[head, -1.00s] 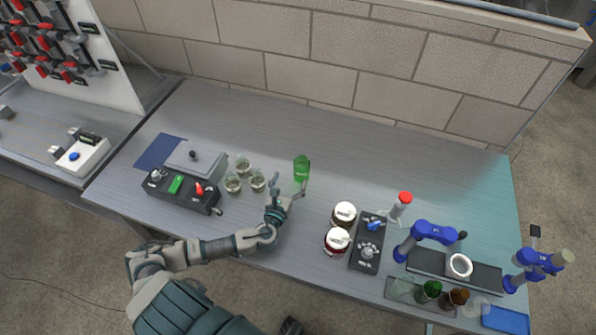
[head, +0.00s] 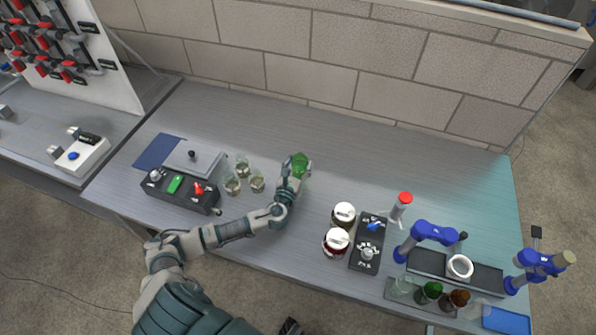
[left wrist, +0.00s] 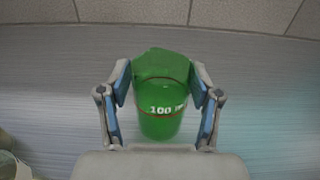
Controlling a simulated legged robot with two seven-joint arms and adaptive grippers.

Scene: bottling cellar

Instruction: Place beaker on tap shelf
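The green beaker (head: 299,163) stands on the grey bench near its middle. In the left wrist view the beaker (left wrist: 160,105) is centred, with a "100" marking facing me. My left gripper (head: 297,172) is around the beaker, one finger on each side. In the left wrist view the left gripper (left wrist: 161,85) looks open, with narrow gaps beside the beaker's lower body; fingertip contact higher up is unclear. My right gripper is not in view. I cannot tell which thing is the tap shelf.
Several small glass beakers (head: 232,184) stand left of my gripper, beside a dark control box (head: 180,191). Two white-lidded jars (head: 337,240), a dark panel (head: 367,243) and a red-capped bottle (head: 403,205) stand to the right. The back of the bench is clear.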

